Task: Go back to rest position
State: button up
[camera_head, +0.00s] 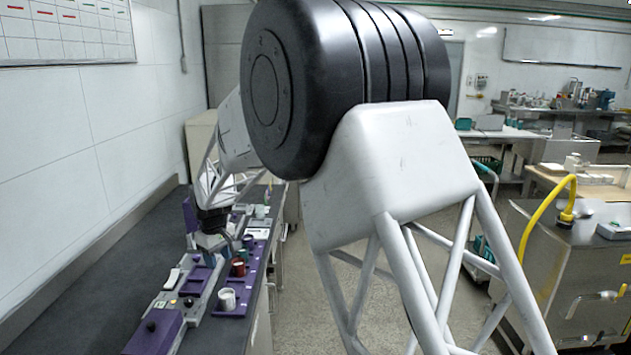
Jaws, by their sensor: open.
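My arm fills the middle of the view, with a large black joint and white lattice links. It reaches forward to the dark bench at the left. My gripper (211,246) is small and far off at the arm's end, low over the purple and grey machine (152,333). It is open, and I see nothing held in it. Its fingertips are too small to tell whether they touch anything. My arm hides much of the middle of the room.
A purple tray (237,311) beside the machine carries a white cup (227,299) and a dark red cup (238,268). The dark bench (70,300) is bare along the wall. A steel cabinet with a yellow hose (533,224) stands at the right. Open floor lies between.

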jog(key=s+d+r+m, duration=0.2)
jog(key=s+d+r, duration=0.3)
jog(key=d, duration=0.5)
jog(key=s+d+r+m+t, duration=0.1)
jog(key=s+d+r+m, duration=0.1)
jog(key=s+d+r, duration=0.5)
jog(key=s+d+r+m, duration=0.2)
jog(key=s+d, duration=0.2)
jog(key=d, duration=0.8)
jog(key=s+d+f+m, duration=0.1)
jog(key=s+d+m, duration=0.1)
jog(key=s+d, duration=0.3)
jog(key=s+d+f+m, duration=0.1)
jog(key=s+d, duration=0.5)
jog(key=s, duration=0.7)
jog(key=s+d+f+m+t, duration=0.1)
jog(key=s+d, duration=0.4)
jog(key=s, duration=0.5)
jog(key=shift+d+m, duration=0.4)
jog(key=shift+m, duration=0.4)
